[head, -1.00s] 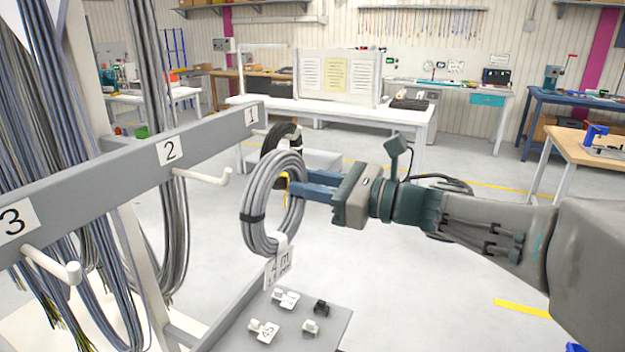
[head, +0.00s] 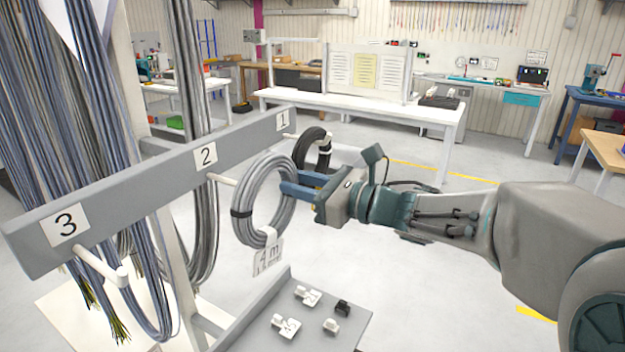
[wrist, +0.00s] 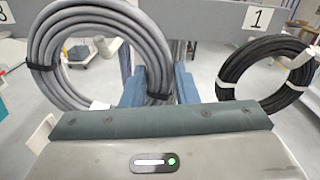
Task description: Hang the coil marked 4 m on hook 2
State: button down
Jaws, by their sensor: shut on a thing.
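The grey coil (head: 283,215) has a black band and a white tag (head: 268,258) reading 4 m. My gripper (head: 292,183) is shut on its right side and holds it upright in the air. In the wrist view, the coil (wrist: 42,60) is up close at left, beside my fingers (wrist: 158,88). Hook 2 (head: 226,181) is a white peg on the grey rail under label 2 (head: 205,156).
A black coil (head: 300,150) hangs by label 1 (head: 283,120); it is close right of my fingers in the wrist view (wrist: 235,75). Hook 3 (head: 118,275) is bare. Cable bundles (head: 70,110) hang behind the rail. A grey plate with small clips (head: 345,330) lies below.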

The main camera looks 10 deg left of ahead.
jog(key=w+a+f, duration=0.2)
jog(key=a, duration=0.3)
jog(key=shift+f+b, duration=0.35)
jog(key=shift+b, duration=0.1)
dwell(0.3)
dwell(0.3)
jog(key=shift+c, duration=2.1)
grip_release()
jog(key=shift+d, duration=0.15)
jog(key=b+v, duration=0.5)
jog(key=v, duration=0.5)
jog(key=shift+s+d+b, duration=0.2)
jog(key=shift+d+b, duration=0.1)
jog(key=shift+b, duration=0.05)
